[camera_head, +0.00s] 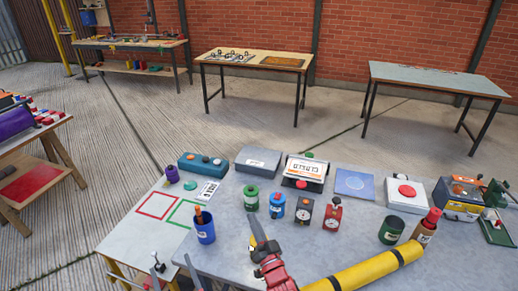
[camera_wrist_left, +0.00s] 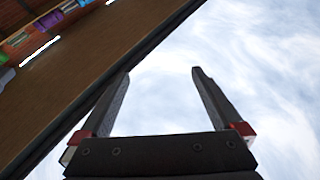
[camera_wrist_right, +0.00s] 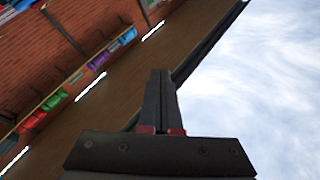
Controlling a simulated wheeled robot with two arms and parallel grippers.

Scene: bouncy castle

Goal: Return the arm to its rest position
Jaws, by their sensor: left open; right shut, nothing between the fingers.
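My left gripper (camera_head: 173,264) is at the bottom edge of the head view, by the near left part of the grey table (camera_head: 232,262). Its two fingers stand apart with nothing between them, and the left wrist view shows them spread (camera_wrist_left: 162,72) against the sky. My right gripper (camera_head: 258,226) points up over the table in the head view, right of a blue cup (camera_head: 204,233). Its fingers are together and empty, and the right wrist view shows them pressed side by side (camera_wrist_right: 161,72). Most of both arms is out of view.
The table carries a green can (camera_head: 251,199), a blue can (camera_head: 277,206), a red dial device (camera_head: 332,215), a dark green cup (camera_head: 391,231), a red-topped bottle (camera_head: 427,228) and a yellow tube (camera_head: 370,271). Red and green outlined squares mark its left end. Other tables stand behind.

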